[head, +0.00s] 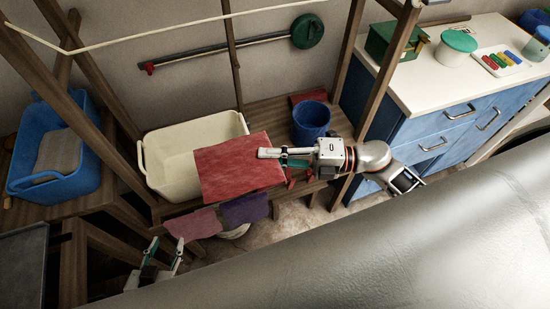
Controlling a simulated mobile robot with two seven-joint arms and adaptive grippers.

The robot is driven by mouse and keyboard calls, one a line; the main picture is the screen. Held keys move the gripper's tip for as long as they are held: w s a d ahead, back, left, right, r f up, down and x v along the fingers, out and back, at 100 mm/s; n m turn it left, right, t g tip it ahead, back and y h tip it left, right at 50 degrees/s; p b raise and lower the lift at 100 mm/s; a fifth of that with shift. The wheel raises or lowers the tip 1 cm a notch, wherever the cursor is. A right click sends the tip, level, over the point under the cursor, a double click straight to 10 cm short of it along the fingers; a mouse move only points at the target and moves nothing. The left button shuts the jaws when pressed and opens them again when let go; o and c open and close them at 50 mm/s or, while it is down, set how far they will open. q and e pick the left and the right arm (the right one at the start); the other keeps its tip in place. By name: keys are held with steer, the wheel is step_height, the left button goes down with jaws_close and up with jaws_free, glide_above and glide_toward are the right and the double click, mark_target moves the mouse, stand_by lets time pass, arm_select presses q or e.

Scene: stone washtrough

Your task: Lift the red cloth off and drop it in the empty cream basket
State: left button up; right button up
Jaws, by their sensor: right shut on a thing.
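The red cloth (232,178) is spread out flat in the middle of the view. My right gripper (268,155) is shut on it at its upper right part. The cloth covers the right front part of the cream basket (165,142) in the picture; whether it touches the rim I cannot tell. The visible inside of the basket is empty. My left gripper (167,248) is low at the left, its two fingers apart and nothing between them, below the pink cloth (194,225).
A purple cloth (245,209) hangs beside the pink one. A blue bucket (311,121) stands right of the basket on the wooden bench. A blue basket (60,150) with grey contents is at the left. Wooden posts (233,55) and a cord (140,37) frame the space.

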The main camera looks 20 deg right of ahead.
mark_target(241, 140)
steer(key=w+a+b, duration=0.1)
steer(key=w, duration=0.2)
steer(key=w+a+f+b, duration=0.1)
steer(key=w+a, duration=0.1)
steer(key=w, duration=0.1)
steer(key=w+a+b, duration=0.1)
steer(key=w+a, duration=0.1)
steer(key=shift+w+f, duration=0.4)
steer(key=w+a+b, duration=0.2)
steer(key=w+a, duration=0.3)
steer(key=w, duration=0.3)
steer(key=shift+w, duration=0.3)
steer(key=shift+r, duration=0.1)
